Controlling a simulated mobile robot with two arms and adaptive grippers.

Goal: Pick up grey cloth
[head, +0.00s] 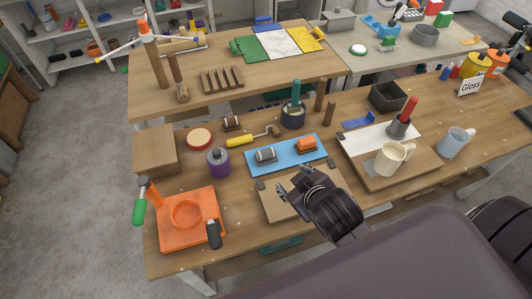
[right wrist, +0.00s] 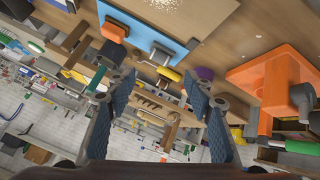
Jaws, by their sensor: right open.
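I cannot make out a cloth that is clearly grey. A pale whitish sheet (head: 281,42) lies flat on the far wooden table between a green piece (head: 246,48) and a yellow piece (head: 304,39). Another pale sheet (head: 362,138) lies on the near table under a dark pot with a red handle. My right gripper (head: 291,180) is open and empty above a small wooden board (head: 277,207) at the near table's front. In the right wrist view its fingers (right wrist: 160,88) stand apart with nothing held. My left gripper is not in view.
An orange tray (head: 172,238) and a purple bottle (head: 218,162) stand left. A cream mug (head: 392,158) and a bluish mug (head: 455,141) stand right. A slotted wooden rack (head: 222,81) is on the far table.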

